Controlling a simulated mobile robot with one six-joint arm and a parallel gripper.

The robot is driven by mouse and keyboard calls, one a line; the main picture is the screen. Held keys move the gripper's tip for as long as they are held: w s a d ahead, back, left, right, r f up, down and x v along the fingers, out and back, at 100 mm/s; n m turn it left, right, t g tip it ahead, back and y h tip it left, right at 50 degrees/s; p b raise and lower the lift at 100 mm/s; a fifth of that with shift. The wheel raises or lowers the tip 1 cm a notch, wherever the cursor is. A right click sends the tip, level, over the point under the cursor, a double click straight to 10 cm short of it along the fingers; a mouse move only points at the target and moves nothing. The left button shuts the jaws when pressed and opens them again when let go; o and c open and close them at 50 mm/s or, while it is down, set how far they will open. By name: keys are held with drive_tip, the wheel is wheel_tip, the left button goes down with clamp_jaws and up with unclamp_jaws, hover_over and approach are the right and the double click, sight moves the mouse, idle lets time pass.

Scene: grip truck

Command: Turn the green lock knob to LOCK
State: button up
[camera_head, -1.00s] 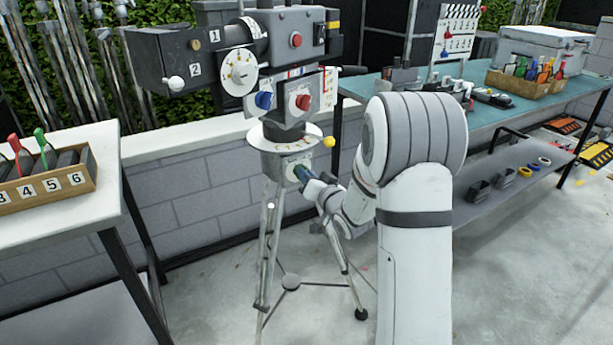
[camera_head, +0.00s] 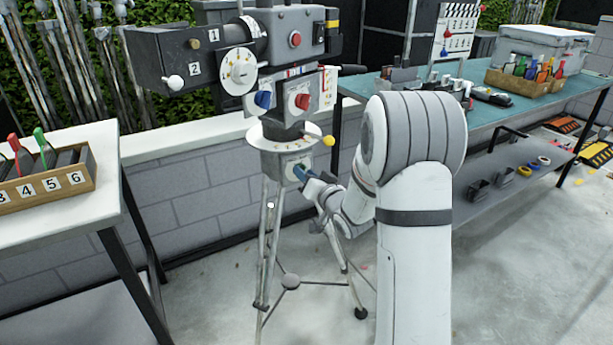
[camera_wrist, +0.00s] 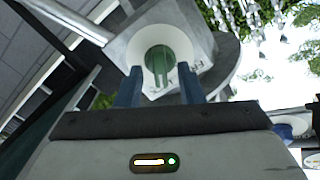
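The green lock knob (camera_wrist: 168,62) sits in a round white collar in the wrist view, on the grey head of a tripod. My gripper (camera_wrist: 160,72) has two blue fingers set apart, one toward each side of the knob. A gap shows between the fingers and the knob's central ridge, so it looks open and not clamped. In the head view my gripper (camera_head: 301,173) is at the front of the tripod head (camera_head: 285,160), mostly covering the knob there.
A film camera (camera_head: 240,60) with blue and red knobs stands above on the tripod. A yellow-tipped handle (camera_head: 328,141) sticks out just above my gripper. Tripod legs (camera_head: 264,255) spread below. A teal bench (camera_head: 385,92) is at right, a white table (camera_head: 60,215) at left.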

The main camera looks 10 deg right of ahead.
drive_tip(key=v, duration=0.8)
drive_tip(key=shift+p, duration=0.35)
drive_tip(key=shift+w+r, duration=0.1)
drive_tip(key=shift+r, duration=0.05)
drive_tip(key=s+d+r+g+h+p, duration=0.2)
drive_tip(key=s+r+g+h+p, duration=0.5)
drive_tip(key=r+p, duration=0.45)
drive_tip(key=s+a+r+n+g+p, duration=0.1)
drive_tip(key=s+r+g+p, duration=0.1)
drive_tip(key=s, duration=0.5)
drive_tip(key=s+a+r+g+y+p, duration=0.1)
drive_tip(key=s+a+r+g+p, duration=0.1)
drive_tip(key=s, duration=0.6)
drive_tip(key=s+a+r+n+g+p, duration=0.1)
drive_tip(key=s+a+r+g+p, duration=0.1)
drive_tip(key=s+r+p, duration=0.3)
drive_tip(key=s+r+g, duration=0.1)
drive_tip(key=s, duration=0.2)
drive_tip(key=shift+r+n+g, duration=0.3)
drive_tip(key=shift+r, duration=0.05)
drive_tip(key=shift+a, duration=0.1)
